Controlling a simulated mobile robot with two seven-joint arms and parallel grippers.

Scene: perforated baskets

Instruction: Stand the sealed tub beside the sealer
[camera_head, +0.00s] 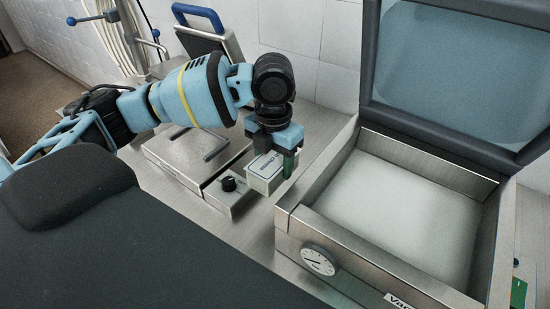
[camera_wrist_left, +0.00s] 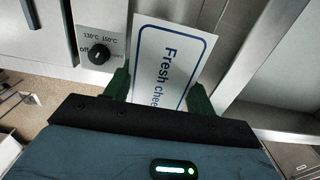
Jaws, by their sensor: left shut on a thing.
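The sealed tub (camera_head: 263,175) is white, with a blue-bordered lid that reads "Fresh chee…" in the left wrist view (camera_wrist_left: 166,62). My left gripper (camera_head: 275,160) reaches down from above and is shut on the tub, one green finger on each side. The sealer (camera_head: 190,150) is a low steel unit with a black knob, just left of the tub. Its knob (camera_wrist_left: 98,54) and temperature marks show in the left wrist view. I cannot tell whether the tub's base touches the counter. My right gripper is not in view.
A vacuum machine (camera_head: 290,222) with a raised clear lid (camera_head: 450,70) and a dial stands close on the right. The sealer's raised lid has a blue handle (camera_head: 198,14). A narrow strip of steel counter (camera_head: 245,225) is bare between the two machines.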

